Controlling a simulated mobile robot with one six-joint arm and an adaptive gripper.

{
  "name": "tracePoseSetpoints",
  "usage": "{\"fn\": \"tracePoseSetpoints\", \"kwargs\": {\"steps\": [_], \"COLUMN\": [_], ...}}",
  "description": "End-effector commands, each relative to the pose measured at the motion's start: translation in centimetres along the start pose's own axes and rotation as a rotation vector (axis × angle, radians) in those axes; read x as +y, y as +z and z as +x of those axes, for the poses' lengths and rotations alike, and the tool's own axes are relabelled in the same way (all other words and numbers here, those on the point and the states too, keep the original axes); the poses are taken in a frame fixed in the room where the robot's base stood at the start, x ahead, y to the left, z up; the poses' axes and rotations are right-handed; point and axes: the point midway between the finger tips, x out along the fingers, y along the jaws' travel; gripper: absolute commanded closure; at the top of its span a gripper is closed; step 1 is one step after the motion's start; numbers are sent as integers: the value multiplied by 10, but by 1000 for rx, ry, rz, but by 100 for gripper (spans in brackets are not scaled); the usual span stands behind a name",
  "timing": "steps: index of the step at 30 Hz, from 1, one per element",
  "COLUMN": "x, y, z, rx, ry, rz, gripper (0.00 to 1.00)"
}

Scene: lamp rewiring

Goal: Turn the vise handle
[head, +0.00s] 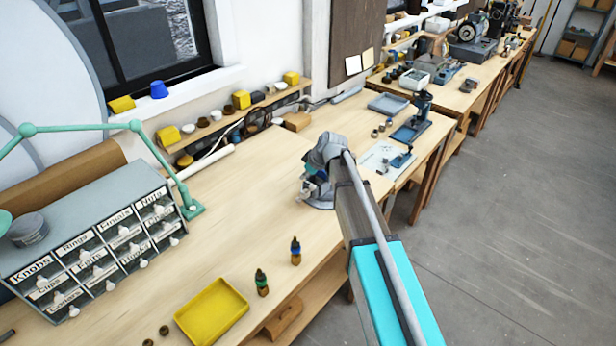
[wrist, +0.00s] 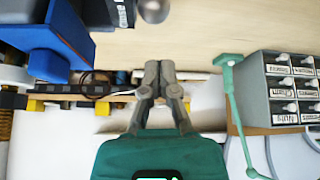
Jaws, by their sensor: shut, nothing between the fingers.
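My gripper (wrist: 160,68) is shut and empty in the wrist view, its two grey fingertips together over the pale bench top. A blue body with dark grey parts, likely the vise (wrist: 62,35), fills the upper left of that view, apart from the fingers. A rounded grey metal end (wrist: 153,10) at the top edge may belong to the handle; the rest is cut off. In the head view my arm's end is over the middle of the bench (head: 258,190). It hides most of what is below it, and I cannot make out the vise handle there.
The labelled drawer cabinet (head: 95,240) and green lamp arm (head: 85,127) stand left. A yellow tray (head: 212,311) and two small bottles (head: 296,251) are near the front edge. A blue press (head: 410,130) stands right. The bench between cabinet and arm is clear.

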Motion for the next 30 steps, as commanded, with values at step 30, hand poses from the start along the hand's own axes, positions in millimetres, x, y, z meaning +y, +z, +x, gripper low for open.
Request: {"fn": "tracePoseSetpoints", "kwargs": {"steps": [30], "x": [1], "y": [39], "z": [20], "rx": [-1], "ry": [2], "rz": [1], "gripper": [100]}}
